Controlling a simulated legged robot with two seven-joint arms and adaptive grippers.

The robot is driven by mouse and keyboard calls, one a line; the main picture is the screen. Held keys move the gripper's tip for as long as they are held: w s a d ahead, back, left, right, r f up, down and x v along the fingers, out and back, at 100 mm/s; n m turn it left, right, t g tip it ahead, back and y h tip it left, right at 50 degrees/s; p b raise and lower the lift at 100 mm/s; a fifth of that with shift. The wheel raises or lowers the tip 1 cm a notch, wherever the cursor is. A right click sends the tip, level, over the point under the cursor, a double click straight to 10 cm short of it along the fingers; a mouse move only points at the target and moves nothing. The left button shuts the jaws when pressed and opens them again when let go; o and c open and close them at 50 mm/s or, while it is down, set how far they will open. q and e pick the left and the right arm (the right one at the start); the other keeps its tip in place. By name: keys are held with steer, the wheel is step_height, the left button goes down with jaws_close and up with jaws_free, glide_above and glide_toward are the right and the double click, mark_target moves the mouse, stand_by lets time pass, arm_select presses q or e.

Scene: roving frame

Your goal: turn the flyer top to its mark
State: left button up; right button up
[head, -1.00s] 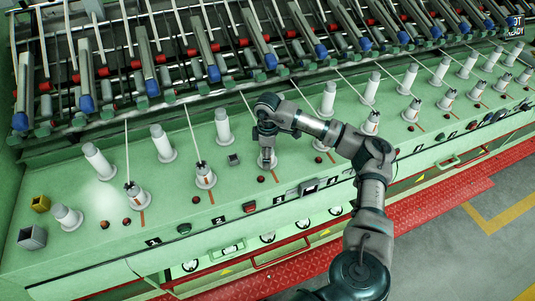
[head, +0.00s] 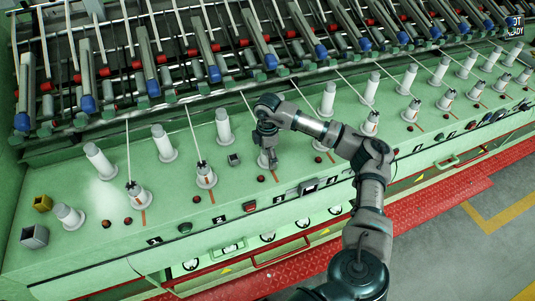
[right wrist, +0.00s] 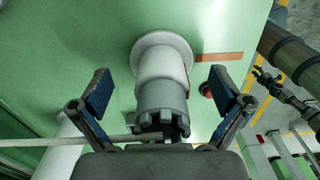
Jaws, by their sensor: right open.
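The flyer top (right wrist: 162,98) is a grey notched cap on a white bobbin (right wrist: 160,58) with a round base flange. In the right wrist view it sits between the two fingers of my right gripper (right wrist: 160,88), which are spread open with a gap on each side. A thin pale strand runs across near its notched end. An orange-brown mark (right wrist: 219,57) lies on the green bench beside the flange. In the head view my right gripper (head: 267,148) points down over this bobbin and hides most of it. My left gripper is not in view.
The green bench (head: 95,225) carries rows of white bobbins, some with grey tops and strands, such as the neighbouring one (head: 205,175). A dark red knob (right wrist: 207,90) sits close to the right finger. A small grey box (head: 234,160) stands left of my gripper.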

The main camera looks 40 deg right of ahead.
step_height(320, 180, up, 9)
steer(key=p, duration=0.7)
steer(key=shift+r, duration=0.1)
